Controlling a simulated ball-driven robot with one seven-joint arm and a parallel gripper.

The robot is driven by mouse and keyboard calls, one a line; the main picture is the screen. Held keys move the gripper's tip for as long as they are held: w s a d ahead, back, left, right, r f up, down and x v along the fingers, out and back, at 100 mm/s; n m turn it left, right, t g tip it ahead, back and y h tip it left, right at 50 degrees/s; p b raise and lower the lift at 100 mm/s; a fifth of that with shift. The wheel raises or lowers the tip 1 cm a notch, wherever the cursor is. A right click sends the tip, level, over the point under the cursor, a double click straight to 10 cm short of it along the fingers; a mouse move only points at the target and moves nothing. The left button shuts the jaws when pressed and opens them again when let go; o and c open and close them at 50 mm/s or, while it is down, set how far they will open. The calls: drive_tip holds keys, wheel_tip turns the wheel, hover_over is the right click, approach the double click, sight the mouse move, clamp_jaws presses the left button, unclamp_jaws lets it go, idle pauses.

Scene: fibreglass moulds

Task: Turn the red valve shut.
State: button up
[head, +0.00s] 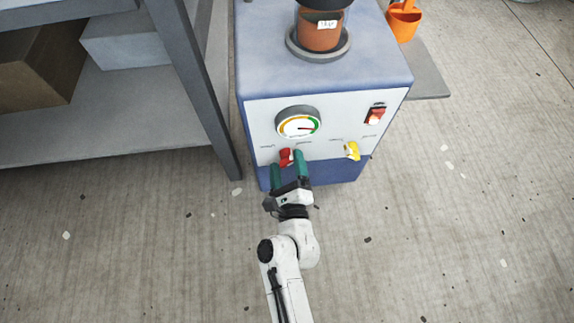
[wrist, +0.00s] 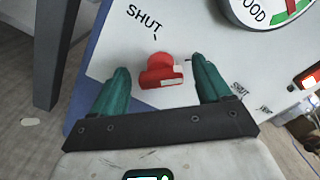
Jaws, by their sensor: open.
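The red valve (head: 285,156) is on the white front panel of a blue machine (head: 320,70), below the gauge and to its left. In the wrist view the red valve (wrist: 160,72) sits between my two green fingers, with the word SHUT printed above it and a mark under the word. My gripper (head: 287,165) is open, with its fingertips close to the panel around the valve. In the wrist view my gripper (wrist: 160,75) has a gap on each side of the valve. I cannot tell whether either finger touches it.
A gauge (head: 298,124) is above the valve. A yellow valve (head: 352,151) and a red switch (head: 376,115) are to the right on the panel. A grey shelf (head: 190,90) with boxes stands close on the left. An orange container (head: 403,22) is behind right. The floor in front is mostly clear.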

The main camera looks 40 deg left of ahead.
drive_tip(key=c, duration=1)
drive_tip(key=shift+c, duration=0.2)
drive_tip(key=shift+n, duration=0.5)
drive_tip(key=n, duration=0.3)
drive_tip(key=shift+f+n+p, duration=0.1)
drive_tip(key=shift+n+p, duration=0.25)
drive_tip(key=shift+n, duration=0.05)
drive_tip(key=n+p, duration=0.1)
drive_tip(key=n, duration=0.3)
drive_tip(key=shift+s+n, duration=0.1)
drive_tip(key=shift+n, duration=0.2)
drive_tip(key=n+p, duration=0.1)
drive_tip(key=n, duration=0.3)
drive_tip(key=shift+f, duration=0.2)
drive_tip(key=n, duration=0.4)
drive_tip(key=shift+f+p, duration=0.1)
drive_tip(key=shift+p, duration=0.3)
drive_tip(key=shift+n, duration=0.5)
